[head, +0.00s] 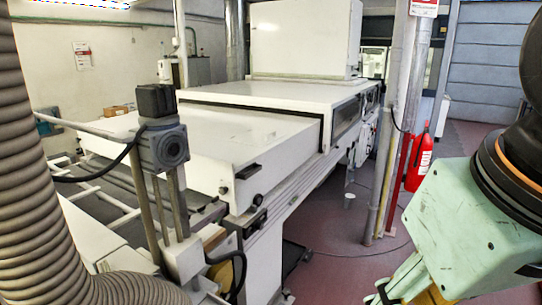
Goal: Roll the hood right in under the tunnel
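The hood (215,145) is a broad, low white cover on the line, in the middle of the head view. A large part of it sticks out of the tunnel (285,92) towards the near left, and its far end meets the dark-edged tunnel mouth. A dark handle-like fitting (247,171) sits on its near right corner. My pale green arm (450,225) is at the lower right, across the floor from the hood and apart from it. I cannot make out my gripper's fingers; the arm runs out of the bottom of the picture.
A post with a grey motor block (163,148) stands close before the hood. A ribbed hose (40,180) fills the left edge. Pipes (395,130) and a red extinguisher (420,160) stand right of the tunnel. Red floor (335,245) is mostly clear between line and arm.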

